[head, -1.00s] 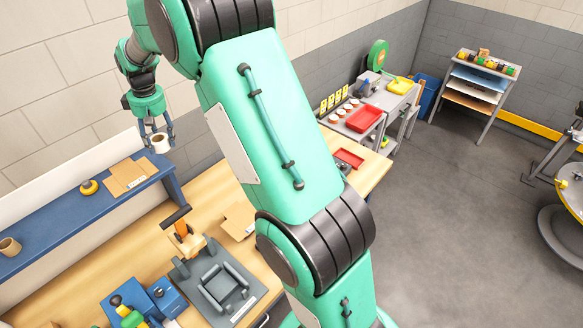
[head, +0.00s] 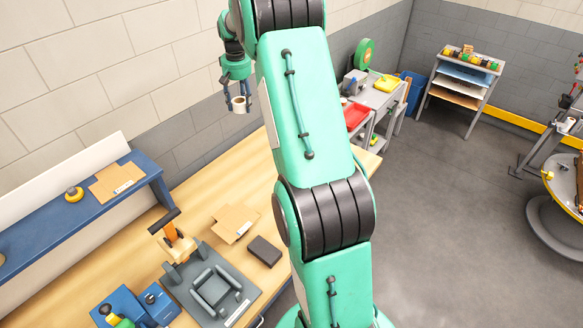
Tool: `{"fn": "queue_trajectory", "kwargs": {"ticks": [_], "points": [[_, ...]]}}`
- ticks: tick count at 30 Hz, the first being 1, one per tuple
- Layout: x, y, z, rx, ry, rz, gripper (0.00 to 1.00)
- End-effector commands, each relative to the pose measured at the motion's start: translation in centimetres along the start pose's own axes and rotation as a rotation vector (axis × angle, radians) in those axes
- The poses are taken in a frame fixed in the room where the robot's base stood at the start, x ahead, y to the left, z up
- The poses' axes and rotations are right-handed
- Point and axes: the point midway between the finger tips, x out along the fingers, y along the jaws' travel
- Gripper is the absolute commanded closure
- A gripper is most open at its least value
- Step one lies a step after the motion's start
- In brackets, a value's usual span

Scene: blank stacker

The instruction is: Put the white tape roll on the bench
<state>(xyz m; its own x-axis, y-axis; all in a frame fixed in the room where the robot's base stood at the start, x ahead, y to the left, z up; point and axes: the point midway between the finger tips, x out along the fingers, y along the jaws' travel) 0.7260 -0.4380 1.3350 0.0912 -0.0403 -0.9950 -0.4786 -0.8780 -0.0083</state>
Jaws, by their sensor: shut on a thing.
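My gripper (head: 239,103) is at the upper middle of the head view, its fingers pointing down. It is shut on the white tape roll (head: 240,106), a small white ring with a brown core. The roll hangs in the air past the right end of the blue shelf. The bench (head: 215,186) has a light wooden top and runs below the shelf and behind my arm. My arm hides part of the bench's right side.
The blue shelf (head: 132,194) holds a yellow tape roll (head: 74,194) and a cardboard piece (head: 116,182). Bare wood lies behind the cardboard.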

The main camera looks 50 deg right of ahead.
Motion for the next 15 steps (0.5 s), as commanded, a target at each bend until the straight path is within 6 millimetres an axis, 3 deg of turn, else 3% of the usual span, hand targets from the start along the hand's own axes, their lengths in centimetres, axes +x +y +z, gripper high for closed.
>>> {"fn": "queue_trajectory", "kwargs": {"ticks": [7, 15], "points": [[0.0, 5.0, -0.2, 0.102, 0.001, 0.011, 0.77], [6.0, 4.8, 0.5, 0.098, -0.003, 0.01, 0.77]]}}
